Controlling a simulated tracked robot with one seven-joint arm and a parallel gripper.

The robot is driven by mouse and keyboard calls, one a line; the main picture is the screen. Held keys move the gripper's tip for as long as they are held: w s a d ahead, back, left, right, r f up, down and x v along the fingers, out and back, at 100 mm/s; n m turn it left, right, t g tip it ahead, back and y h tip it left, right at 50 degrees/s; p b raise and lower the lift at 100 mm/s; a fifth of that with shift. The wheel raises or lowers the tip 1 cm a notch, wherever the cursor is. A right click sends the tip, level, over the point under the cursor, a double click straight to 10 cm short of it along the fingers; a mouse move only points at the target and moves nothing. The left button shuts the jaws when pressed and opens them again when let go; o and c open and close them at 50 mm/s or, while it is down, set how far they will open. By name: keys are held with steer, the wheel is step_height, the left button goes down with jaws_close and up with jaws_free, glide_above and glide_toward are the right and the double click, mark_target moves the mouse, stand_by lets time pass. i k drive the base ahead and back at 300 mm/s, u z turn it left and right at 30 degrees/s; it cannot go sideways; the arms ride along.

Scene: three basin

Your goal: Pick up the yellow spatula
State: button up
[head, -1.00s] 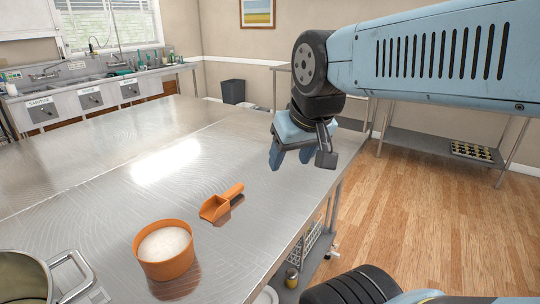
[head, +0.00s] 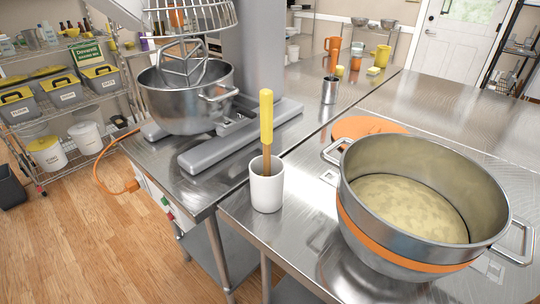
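The yellow spatula (head: 266,120) stands upright in a white cup (head: 266,188) near the left edge of the steel table. Its yellow handle points up, and a brown shaft below it goes down into the cup. The lower end of the spatula is hidden inside the cup. My gripper does not show in the head view now.
A large steel pot (head: 430,200) with pale contents stands right of the cup. A stand mixer with a steel bowl (head: 185,95) is behind it at left. Open floor is at lower left.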

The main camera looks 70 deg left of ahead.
mark_target(266, 96)
steer(key=z, duration=0.25)
steer(key=i, duration=0.15)
steer(key=u, duration=2.8)
steer(key=k, duration=0.9)
steer(key=u, duration=0.2)
steer(key=i, duration=0.9)
steer(key=z, duration=0.1)
